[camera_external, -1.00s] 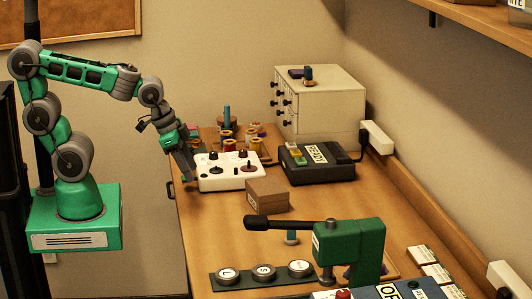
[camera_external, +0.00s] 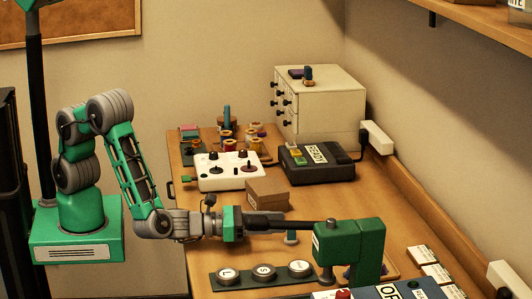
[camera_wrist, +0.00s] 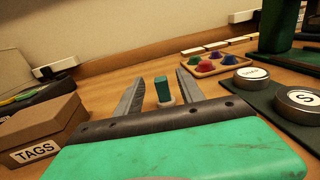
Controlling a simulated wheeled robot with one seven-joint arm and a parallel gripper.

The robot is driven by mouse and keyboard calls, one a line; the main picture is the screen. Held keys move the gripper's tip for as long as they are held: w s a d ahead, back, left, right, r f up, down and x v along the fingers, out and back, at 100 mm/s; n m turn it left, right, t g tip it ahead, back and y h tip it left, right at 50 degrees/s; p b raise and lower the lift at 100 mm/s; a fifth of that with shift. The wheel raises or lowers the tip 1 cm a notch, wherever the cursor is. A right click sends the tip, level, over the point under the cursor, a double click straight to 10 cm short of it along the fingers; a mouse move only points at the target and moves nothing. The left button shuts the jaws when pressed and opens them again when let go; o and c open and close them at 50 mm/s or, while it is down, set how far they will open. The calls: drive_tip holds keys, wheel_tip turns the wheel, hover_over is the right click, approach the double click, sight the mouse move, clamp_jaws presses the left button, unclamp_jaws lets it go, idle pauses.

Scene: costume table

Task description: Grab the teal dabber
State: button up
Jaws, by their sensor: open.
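The teal dabber (camera_wrist: 162,89) stands upright on the table, a teal block with a pale lower end. In the wrist view it shows in the gap between my two grey fingers, touching neither that I can see. My gripper (camera_wrist: 160,76) is open and empty. I cannot tell whether the fingertips reach past the dabber.
A TAGS box (camera_wrist: 40,130) stands left of my gripper. A wooden tray (camera_wrist: 203,69) with coloured domes lies beyond, to the right. A white control box (camera_external: 229,172) stands behind.

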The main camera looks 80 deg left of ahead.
drive_tip(key=shift+w+f, duration=0.25)
drive_tip(key=shift+f, duration=0.5)
drive_tip(key=w, duration=0.2)
drive_tip(key=w+p, duration=0.1)
drive_tip(key=w, duration=0.3)
drive_tip(key=shift+w+d+r+p, duration=0.1)
drive_tip(key=shift+w+d+p, duration=0.1)
drive_tip(key=shift+d+p, duration=0.15)
drive_tip(key=shift+w, duration=0.3)
drive_tip(key=shift+c, duration=0.5)
clamp_jaws()
